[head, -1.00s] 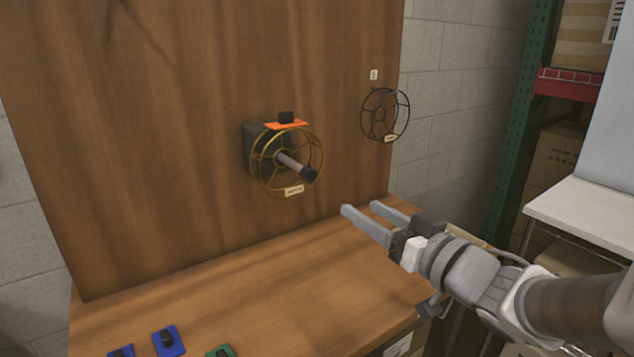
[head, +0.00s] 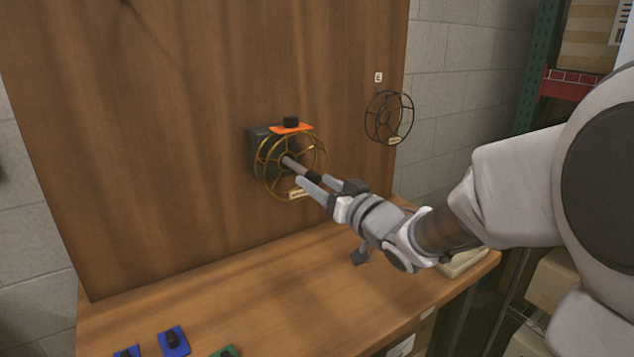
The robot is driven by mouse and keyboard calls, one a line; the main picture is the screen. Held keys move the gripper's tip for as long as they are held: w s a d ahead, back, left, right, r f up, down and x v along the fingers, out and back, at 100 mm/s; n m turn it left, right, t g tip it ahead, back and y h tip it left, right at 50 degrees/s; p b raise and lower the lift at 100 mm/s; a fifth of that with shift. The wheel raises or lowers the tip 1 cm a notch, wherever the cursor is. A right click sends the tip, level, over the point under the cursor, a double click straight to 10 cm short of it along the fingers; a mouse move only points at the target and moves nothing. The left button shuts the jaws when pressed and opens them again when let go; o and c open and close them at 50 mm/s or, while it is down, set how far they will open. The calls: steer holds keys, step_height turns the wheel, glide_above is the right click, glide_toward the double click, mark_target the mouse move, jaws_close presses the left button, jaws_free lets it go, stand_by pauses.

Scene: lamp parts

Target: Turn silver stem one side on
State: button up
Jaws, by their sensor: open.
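The silver stem (head: 296,166) sticks out from the middle of a yellow wire wheel (head: 265,175) on a dark box (head: 258,143) fixed to the upright wooden panel. Its dark end cap (head: 315,176) points toward the lower right. My gripper (head: 317,186) is open, with its fingertips at the outer end of the stem, one finger just below the cap and the other to its right. Whether either finger touches the stem, I cannot tell.
A black wire wheel (head: 389,118) hangs on the panel to the right, near its edge. An orange plate with a black knob (head: 291,122) sits above the yellow wheel. Blue pads (head: 173,341) and a green pad (head: 225,352) lie at the table's front left. The table's middle (head: 240,290) is clear.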

mark_target(296, 167)
steer(key=shift+x, duration=1.25)
jaws_close()
